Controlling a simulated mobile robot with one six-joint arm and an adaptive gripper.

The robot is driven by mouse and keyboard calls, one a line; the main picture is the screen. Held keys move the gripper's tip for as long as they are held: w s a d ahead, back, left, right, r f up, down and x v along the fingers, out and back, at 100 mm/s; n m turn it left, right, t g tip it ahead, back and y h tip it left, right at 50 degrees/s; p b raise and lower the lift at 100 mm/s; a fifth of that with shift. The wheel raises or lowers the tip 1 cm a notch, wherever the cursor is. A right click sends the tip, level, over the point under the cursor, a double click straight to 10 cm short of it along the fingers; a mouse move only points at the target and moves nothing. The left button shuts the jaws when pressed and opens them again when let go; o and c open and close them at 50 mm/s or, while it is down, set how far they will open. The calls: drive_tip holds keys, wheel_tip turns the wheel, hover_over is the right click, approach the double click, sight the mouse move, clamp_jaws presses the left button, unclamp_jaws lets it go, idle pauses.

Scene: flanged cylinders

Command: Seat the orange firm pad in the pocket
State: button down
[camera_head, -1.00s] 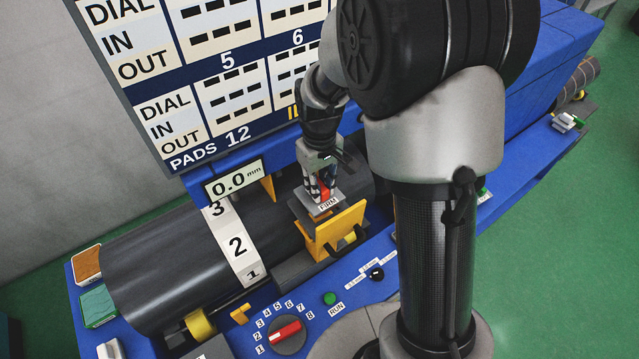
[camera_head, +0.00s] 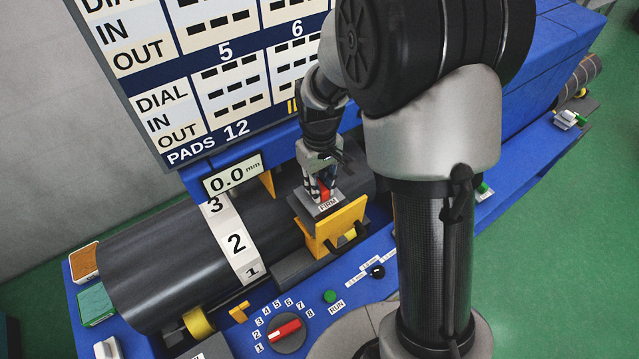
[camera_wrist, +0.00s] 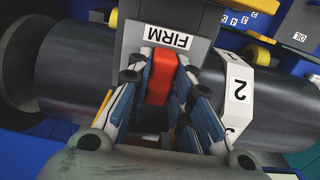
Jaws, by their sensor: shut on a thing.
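My gripper (camera_wrist: 160,82) is shut on the upright orange-red block (camera_wrist: 162,74) of the firm pad, with a finger on each side. A grey plate labelled FIRM (camera_wrist: 165,38) lies right beside the block in the wrist view. In the head view the gripper (camera_head: 322,188) points down over the big dark cylinder, and the FIRM label (camera_head: 328,204) shows just behind a yellow bracket (camera_head: 338,229). The pocket's opening is hidden under the plate and behind the bracket. I cannot tell whether the pad touches its bottom.
The dark cylinder (camera_head: 160,265) carries a white band numbered 1 to 3 (camera_head: 235,242). A display (camera_head: 234,178) reads 0.0 mm. A red dial (camera_head: 286,330) and a green RUN button (camera_head: 330,297) are in front. Brown (camera_head: 84,263) and green (camera_head: 95,304) pads lie at left.

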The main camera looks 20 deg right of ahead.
drive_tip(key=shift+f+b, duration=0.6)
drive_tip(key=shift+f, duration=0.25)
drive_tip(key=c, duration=1.4)
unclamp_jaws()
drive_tip(key=shift+o, duration=0.2)
drive_tip(key=shift+r, duration=0.1)
drive_tip(key=shift+r+p, duration=2.55)
drive_tip(key=shift+r, duration=0.9)
